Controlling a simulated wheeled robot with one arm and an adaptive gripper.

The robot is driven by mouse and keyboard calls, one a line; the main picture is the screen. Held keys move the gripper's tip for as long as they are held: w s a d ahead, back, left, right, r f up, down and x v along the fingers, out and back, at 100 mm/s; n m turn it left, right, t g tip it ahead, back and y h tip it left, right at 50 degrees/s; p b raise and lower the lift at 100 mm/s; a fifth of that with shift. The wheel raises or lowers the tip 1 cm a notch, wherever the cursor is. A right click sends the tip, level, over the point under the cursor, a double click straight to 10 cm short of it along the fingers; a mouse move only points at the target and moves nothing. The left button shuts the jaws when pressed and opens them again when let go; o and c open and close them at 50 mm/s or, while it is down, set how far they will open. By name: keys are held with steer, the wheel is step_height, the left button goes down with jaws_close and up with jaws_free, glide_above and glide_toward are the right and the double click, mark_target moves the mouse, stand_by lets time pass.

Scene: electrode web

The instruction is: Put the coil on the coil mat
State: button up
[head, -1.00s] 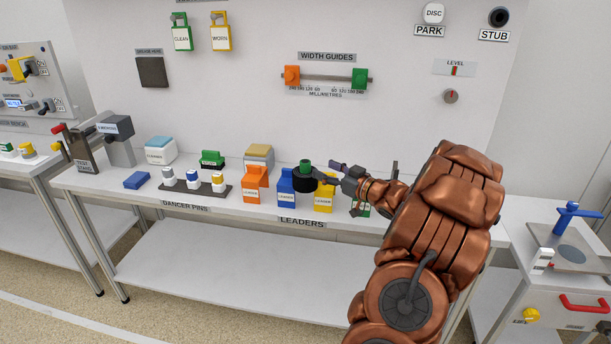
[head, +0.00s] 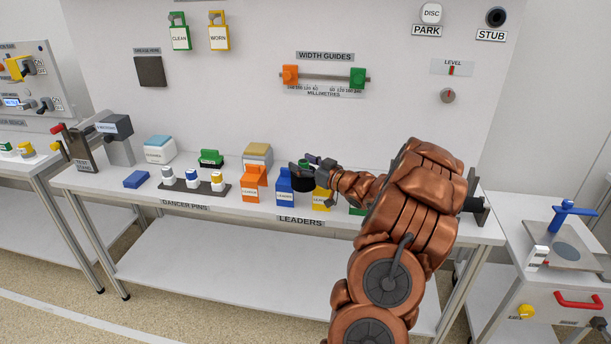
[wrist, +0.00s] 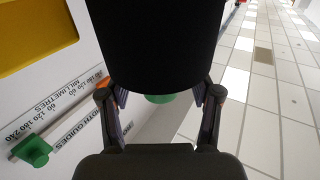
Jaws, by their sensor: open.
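The coil (head: 304,183) is a black roll with a green core, standing on the long bench just behind the blue and yellow leaders. My gripper (head: 314,176) is open and reaches in from the right, its fingers close around or beside the coil and partly covering it. In the wrist view, a large black body (wrist: 152,45), apparently the coil, fills the top between the two finger lines, with a green part (wrist: 160,98) below it. Contact with the fingers cannot be told. I cannot make out a coil mat in either view.
The blue leader (head: 285,187), orange leader (head: 254,190) and yellow leader (head: 321,200) stand close to my gripper. A pin rack (head: 205,188) lies further left. The width guides (head: 325,76) are on the wall behind. A side cart (head: 560,300) stands at the right.

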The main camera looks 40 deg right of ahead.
jaws_close()
stand_by(0.5)
